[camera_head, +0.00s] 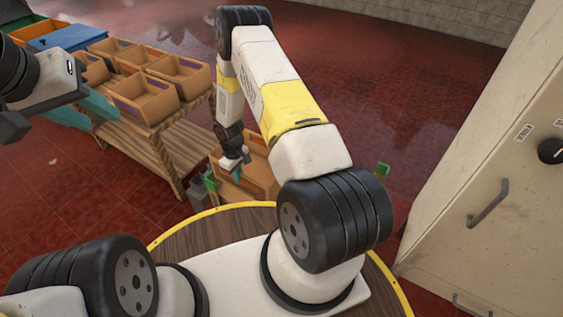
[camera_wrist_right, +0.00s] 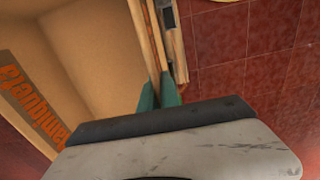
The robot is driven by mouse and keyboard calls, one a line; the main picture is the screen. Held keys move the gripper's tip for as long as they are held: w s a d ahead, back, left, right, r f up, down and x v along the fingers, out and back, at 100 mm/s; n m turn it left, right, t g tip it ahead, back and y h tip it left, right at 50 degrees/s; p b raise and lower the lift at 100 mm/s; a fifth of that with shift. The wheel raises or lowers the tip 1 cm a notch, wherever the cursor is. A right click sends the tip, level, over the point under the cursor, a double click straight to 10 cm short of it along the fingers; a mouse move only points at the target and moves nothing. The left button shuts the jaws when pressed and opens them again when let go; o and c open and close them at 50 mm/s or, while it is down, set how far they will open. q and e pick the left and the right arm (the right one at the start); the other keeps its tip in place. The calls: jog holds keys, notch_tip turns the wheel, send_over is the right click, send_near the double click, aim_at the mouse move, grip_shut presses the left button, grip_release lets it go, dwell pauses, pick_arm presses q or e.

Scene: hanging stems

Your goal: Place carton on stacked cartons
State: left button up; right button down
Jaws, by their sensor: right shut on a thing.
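An open brown carton (camera_head: 258,172) is beyond my round base, to the right of the wooden table. My right gripper (camera_head: 212,180) is shut on its wall. In the right wrist view the carton (camera_wrist_right: 85,55) fills the left side, with orange lettering inside, and the teal fingertips (camera_wrist_right: 158,92) pinch its edge. I cannot tell whether it touches the floor. Several open cartons (camera_head: 148,112) with purple labels stand close together on the table at upper left.
The slatted wooden table (camera_head: 165,148) holds the cartons, with a blue crate (camera_head: 68,37) at its far end. A large cream cabinet (camera_head: 475,190) with a handle stands at right. Red tiled floor (camera_head: 85,190) lies open at left.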

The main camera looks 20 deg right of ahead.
aim_at(240, 191)
notch_tip(240, 191, down, 10)
jog(key=shift+w+a+f, duration=0.1)
jog(key=shift+w, duration=0.05)
dwell(0.4)
jog(key=shift+f, duration=0.15)
jog(key=c, duration=1.6)
grip_release()
